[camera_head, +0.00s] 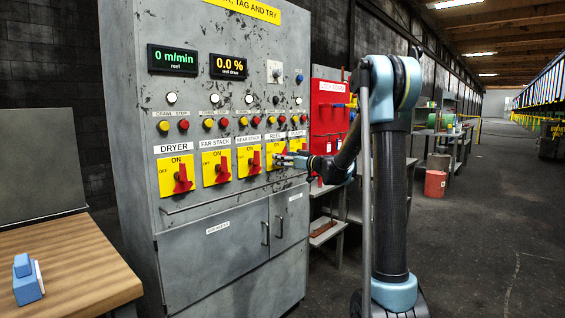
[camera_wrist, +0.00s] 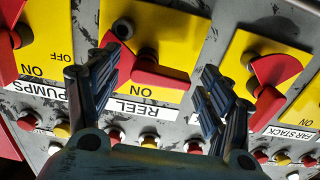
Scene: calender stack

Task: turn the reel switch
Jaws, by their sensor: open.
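The reel switch is a red handle on a yellow plate under the REEL label. In the wrist view the red handle (camera_wrist: 160,75) lies slanted across its yellow plate (camera_wrist: 175,35), with ON printed on the label side. In the head view its yellow plate (camera_head: 276,147) is on the grey cabinet, and my gripper partly covers the handle. My gripper (camera_head: 281,160) is close in front of this plate. In the wrist view my gripper (camera_wrist: 157,80) is open, its dark fingers on either side of the red handle. I cannot tell whether they touch it.
The near stack switch (camera_head: 250,160) is beside it on the left and the pumps switch (camera_head: 297,141) on the right. Push buttons (camera_head: 256,121) run above the plates. The speed display (camera_head: 173,60) reads 0 m/min. A red board (camera_head: 328,105) stands behind my arm.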

